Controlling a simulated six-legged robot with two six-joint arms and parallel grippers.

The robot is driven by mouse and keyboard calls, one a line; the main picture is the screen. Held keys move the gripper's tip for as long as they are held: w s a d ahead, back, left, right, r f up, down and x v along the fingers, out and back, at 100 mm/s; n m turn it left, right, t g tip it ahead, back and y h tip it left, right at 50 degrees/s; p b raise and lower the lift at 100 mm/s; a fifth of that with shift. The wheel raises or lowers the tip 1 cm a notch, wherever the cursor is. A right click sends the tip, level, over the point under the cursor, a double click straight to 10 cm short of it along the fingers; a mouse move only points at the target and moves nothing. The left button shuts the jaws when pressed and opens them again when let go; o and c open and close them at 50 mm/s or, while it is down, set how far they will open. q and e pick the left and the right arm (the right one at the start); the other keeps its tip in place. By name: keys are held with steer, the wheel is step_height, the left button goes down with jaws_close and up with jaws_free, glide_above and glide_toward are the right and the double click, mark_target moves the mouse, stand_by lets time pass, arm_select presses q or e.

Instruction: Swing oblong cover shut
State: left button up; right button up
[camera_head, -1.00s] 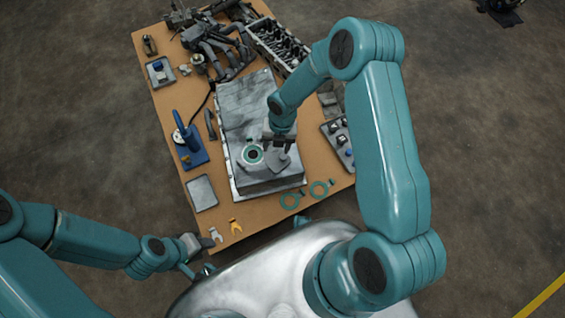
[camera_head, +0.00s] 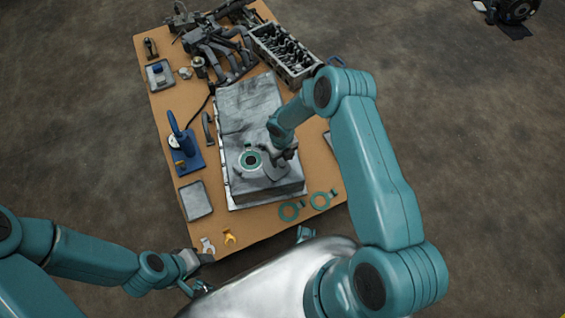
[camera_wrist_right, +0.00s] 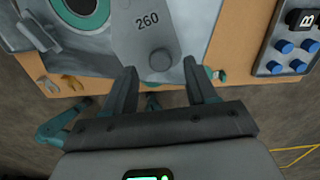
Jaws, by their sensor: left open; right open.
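The oblong cover (camera_wrist_right: 150,30) is a grey plate marked 260 with a round boss at its near end. It lies on the large grey housing (camera_head: 245,105), beside a round opening with a green ring (camera_head: 250,160), which is uncovered. The ring also shows at the upper left of the right wrist view (camera_wrist_right: 85,10). My right gripper (camera_wrist_right: 160,82) is open, its fingers apart on either side of the boss's near side; contact cannot be told. In the head view the right gripper partly hides the cover (camera_head: 273,166). My left gripper (camera_head: 203,262) is open and empty near the table's front left corner.
Two green rings (camera_head: 291,211) lie in front of the housing. A grey tray (camera_head: 195,200), a blue hand tool (camera_head: 185,145) and two small forked pieces (camera_head: 229,237) lie to the left. A cylinder block (camera_head: 285,55) stands behind. A tray with blue knobs (camera_wrist_right: 290,45) is at right.

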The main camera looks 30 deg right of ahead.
steer(key=shift+f, duration=1.3)
jaws_close()
